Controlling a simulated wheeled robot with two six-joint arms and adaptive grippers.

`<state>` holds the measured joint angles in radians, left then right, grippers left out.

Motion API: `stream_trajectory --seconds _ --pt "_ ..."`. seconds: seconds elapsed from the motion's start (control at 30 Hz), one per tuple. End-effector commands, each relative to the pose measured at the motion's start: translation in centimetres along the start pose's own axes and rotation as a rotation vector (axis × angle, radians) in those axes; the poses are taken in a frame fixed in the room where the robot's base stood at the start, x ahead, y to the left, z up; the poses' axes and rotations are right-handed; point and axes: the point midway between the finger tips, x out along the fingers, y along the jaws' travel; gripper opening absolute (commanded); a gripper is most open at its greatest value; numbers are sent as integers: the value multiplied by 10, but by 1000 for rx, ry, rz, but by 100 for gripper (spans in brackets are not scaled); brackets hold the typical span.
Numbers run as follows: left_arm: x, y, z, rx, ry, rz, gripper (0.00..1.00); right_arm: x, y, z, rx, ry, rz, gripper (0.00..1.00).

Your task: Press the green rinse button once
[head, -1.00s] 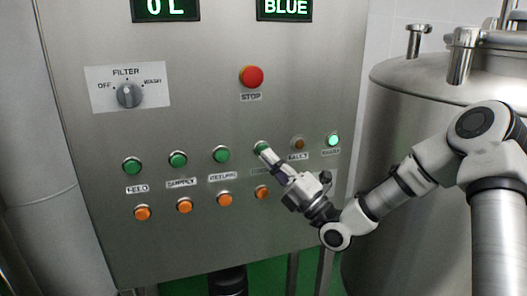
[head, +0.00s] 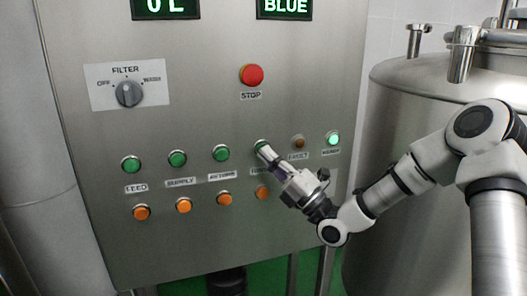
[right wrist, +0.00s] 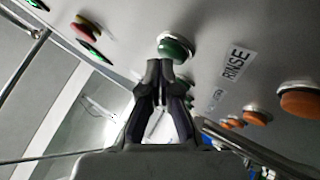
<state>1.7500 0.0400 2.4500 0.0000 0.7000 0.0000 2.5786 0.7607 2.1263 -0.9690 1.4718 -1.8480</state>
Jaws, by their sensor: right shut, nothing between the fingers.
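The green rinse button (head: 260,146) is the rightmost of the green buttons on the steel panel. My right gripper (head: 263,150) is shut and empty. Its fingertips (right wrist: 158,66) are right at the lower edge of the button and overlap it in both views. I cannot tell whether they touch it or whether it is pushed in. My left gripper is not in view.
Other green buttons (head: 177,158) stand left in the row, with orange buttons (head: 184,205) below. A dark fault lamp (head: 298,142) and a lit ready lamp (head: 333,138) are to the right. Above are the red stop button (head: 251,75) and filter knob (head: 129,94). A steel tank (head: 400,110) stands right.

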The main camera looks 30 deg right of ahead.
Motion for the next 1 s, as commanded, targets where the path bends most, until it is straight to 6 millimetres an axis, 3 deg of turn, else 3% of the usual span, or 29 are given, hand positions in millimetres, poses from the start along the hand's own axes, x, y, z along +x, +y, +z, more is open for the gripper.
stream_trajectory --seconds 0.77,1.0 --pt "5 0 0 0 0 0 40 4 -3 3 -1 -1 1 0" --pt "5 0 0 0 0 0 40 -4 2 -2 0 -1 1 0"
